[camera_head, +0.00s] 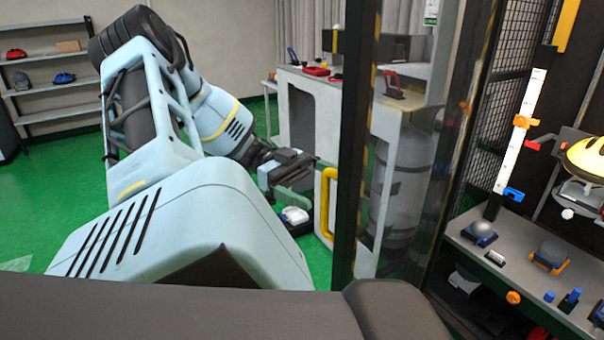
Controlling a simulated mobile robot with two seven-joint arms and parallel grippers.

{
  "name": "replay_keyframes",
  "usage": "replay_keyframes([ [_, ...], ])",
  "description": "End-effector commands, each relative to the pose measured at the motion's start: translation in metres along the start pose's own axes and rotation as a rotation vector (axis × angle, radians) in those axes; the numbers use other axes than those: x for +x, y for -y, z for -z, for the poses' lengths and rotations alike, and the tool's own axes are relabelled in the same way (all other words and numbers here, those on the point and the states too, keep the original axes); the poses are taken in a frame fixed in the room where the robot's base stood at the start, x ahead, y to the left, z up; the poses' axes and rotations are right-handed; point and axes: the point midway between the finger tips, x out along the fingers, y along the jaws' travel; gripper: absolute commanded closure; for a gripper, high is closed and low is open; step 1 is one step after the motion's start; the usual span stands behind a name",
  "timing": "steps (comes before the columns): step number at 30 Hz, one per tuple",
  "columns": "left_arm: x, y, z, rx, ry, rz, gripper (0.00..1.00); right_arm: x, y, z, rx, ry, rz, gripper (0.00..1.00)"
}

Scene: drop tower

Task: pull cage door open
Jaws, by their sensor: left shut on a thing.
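The cage door is a clear panel in a dark frame (355,140), standing upright right of the middle. A yellow bar handle (327,215) sticks out from the left side of this frame. My left arm comes in from the left, and my left gripper (315,175) is at the upper part of the handle, shut on it. The exact contact of the fingers is small and partly hidden. How far the door stands open I cannot tell. My right gripper is not in view.
Right of the door is the cage with black mesh (502,90), a white scale strip (520,130), a yellow-topped helmet (588,158) and a bench (475,250) with small parts. A grey workbench (305,100) stands behind the door. Green floor (70,185) is open at the left, before a shelf (50,88).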

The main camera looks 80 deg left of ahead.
Motion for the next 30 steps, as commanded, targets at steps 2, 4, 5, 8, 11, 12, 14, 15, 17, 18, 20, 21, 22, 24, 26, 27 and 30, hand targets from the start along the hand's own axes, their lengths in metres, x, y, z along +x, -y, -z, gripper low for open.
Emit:
replay_keyframes([
  [2,-0.002,-0.009,0.005,0.003,-0.015,-0.031,0.18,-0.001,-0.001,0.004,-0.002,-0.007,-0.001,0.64],
  [4,-0.005,-0.006,0.006,0.005,-0.016,-0.031,0.18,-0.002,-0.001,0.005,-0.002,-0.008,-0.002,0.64],
  [5,-0.006,-0.005,0.006,0.006,-0.016,-0.031,0.18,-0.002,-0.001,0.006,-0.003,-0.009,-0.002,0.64],
  [8,-0.011,-0.001,0.006,0.006,-0.017,-0.031,0.18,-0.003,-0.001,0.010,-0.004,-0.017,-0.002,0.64],
  [11,-0.015,0.003,0.006,0.007,-0.018,-0.031,0.18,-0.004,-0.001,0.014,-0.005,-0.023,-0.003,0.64],
  [12,-0.017,0.004,0.006,0.008,-0.018,-0.031,0.18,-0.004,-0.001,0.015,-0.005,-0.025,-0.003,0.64],
  [14,-0.019,0.007,0.006,0.008,-0.018,-0.031,0.18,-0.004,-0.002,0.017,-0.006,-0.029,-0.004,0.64],
  [15,-0.021,0.009,0.005,0.007,-0.018,-0.031,0.18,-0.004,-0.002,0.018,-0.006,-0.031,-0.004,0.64],
  [17,-0.024,0.011,0.005,0.006,-0.018,-0.031,0.18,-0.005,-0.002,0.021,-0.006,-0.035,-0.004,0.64],
  [18,-0.025,0.013,0.005,0.005,-0.017,-0.031,0.18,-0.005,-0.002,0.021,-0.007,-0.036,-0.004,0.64],
  [20,-0.028,0.015,0.004,0.004,-0.016,-0.031,0.18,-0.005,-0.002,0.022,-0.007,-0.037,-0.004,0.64],
  [21,-0.030,0.017,0.004,0.004,-0.016,-0.031,0.18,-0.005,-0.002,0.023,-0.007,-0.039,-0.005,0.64],
  [22,-0.031,0.018,0.003,0.004,-0.016,-0.031,0.18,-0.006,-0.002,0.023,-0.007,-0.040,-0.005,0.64],
  [24,-0.034,0.021,0.003,0.004,-0.016,-0.031,0.19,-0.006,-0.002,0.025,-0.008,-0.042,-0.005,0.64],
  [26,-0.037,0.024,0.003,0.004,-0.015,-0.031,0.20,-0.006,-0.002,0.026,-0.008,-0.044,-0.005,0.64],
  [27,-0.039,0.025,0.003,0.003,-0.015,-0.031,0.22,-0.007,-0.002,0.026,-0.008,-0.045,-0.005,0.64],
  [30,-0.043,0.029,0.002,0.002,-0.015,-0.031,0.29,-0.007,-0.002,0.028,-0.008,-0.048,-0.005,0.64],
])
